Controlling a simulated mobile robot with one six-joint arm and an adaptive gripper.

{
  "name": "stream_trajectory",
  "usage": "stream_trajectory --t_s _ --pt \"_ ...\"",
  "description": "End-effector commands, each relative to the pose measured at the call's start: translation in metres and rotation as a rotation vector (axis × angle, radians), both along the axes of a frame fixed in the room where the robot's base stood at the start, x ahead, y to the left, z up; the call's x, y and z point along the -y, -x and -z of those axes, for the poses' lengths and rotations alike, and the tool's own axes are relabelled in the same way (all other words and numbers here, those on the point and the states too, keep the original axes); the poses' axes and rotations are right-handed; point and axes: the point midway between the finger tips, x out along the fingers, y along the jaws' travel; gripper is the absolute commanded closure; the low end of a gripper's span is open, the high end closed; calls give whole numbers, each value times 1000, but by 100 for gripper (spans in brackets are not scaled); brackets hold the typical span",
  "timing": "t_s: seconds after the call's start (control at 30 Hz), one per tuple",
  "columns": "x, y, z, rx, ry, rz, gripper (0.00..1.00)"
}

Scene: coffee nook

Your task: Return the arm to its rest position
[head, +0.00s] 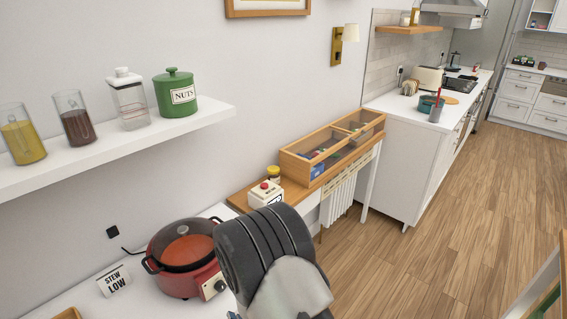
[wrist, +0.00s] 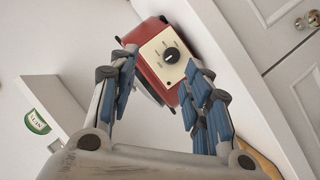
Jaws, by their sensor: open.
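My gripper (wrist: 163,95) is open in the wrist view, with its blue-padded fingers spread and nothing held between them. Beyond the fingers is the red cooker's (wrist: 150,64) cream panel with a black dial (wrist: 171,55). I cannot tell how far the fingertips are from it. In the head view my grey arm covers the lower middle and hides nearly all of the gripper. The red cooker (head: 168,276) with its lid on stands on the white counter just left of my arm.
A "STEW LOW" sign (head: 114,281) stands left of the cooker. A white shelf (head: 120,147) with jars hangs above. A wooden display case (head: 314,184) and a box with a red button (head: 266,193) stand beyond my arm.

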Motion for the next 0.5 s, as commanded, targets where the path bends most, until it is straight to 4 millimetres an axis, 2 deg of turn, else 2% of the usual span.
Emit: stream_trajectory --t_s 0.03,0.1,0.23,0.37,0.5 --pt "5 -14 -16 -26 -21 34 55" --pt "16 -28 -31 -92 -41 83 55" --pt "40 -45 -61 -218 -82 178 55" --pt "70 -48 -94 -338 -125 276 55" --pt "106 -37 -130 -461 -169 386 55"
